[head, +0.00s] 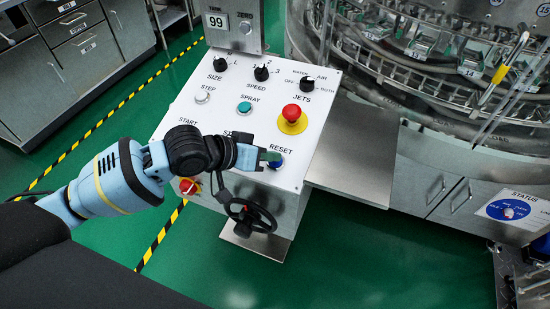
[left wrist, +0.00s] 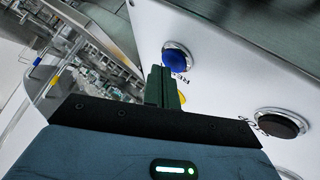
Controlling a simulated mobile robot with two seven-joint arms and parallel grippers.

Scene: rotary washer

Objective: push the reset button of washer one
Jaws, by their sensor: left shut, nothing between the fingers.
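The reset button is a blue round push button in a metal ring on the white sloped control panel (head: 222,127). In the head view the blue button (head: 278,165) shows just below the RESET label, partly covered by my fingertips. It shows clearly in the left wrist view (left wrist: 175,58), a little beyond the fingers. My left gripper (head: 268,156) is shut and empty, its dark green fingers close over the button. The left wrist view also shows the closed fingertips (left wrist: 161,70) beside the button; contact cannot be told. My right gripper is not in view.
A red emergency button (head: 291,112) on yellow stands above RESET, with a teal SPRAY button (head: 244,108) to its left. A dark button (left wrist: 282,123) lies near RESET in the wrist view. A black handwheel (head: 250,216) is below the panel. The washer (head: 440,60) stands right.

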